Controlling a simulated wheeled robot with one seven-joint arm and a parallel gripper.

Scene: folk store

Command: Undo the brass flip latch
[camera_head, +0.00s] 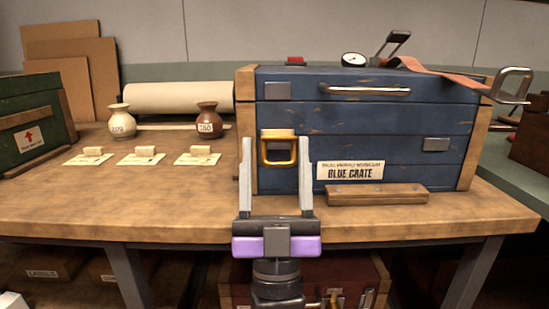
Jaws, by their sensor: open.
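The brass flip latch (279,148) is a yellow loop on the lower left front of the blue crate (390,120). The crate stands on the wooden bench with its lid down. My gripper (277,148) is open, its two grey fingers pointing up in the picture. In this view the latch shows between the fingertips. I cannot tell how far the fingers are from the crate or whether they touch it. A grey plate (277,90) sits above the latch, and a silver handle (365,91) runs along the upper front.
A wooden block (377,195) lies before the crate, below its label (351,170). A gauge (354,60) and a strap (435,72) are on top. Two small jars (122,122) and several cards stand left. A green crate (30,115) is far left. The bench's front left is clear.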

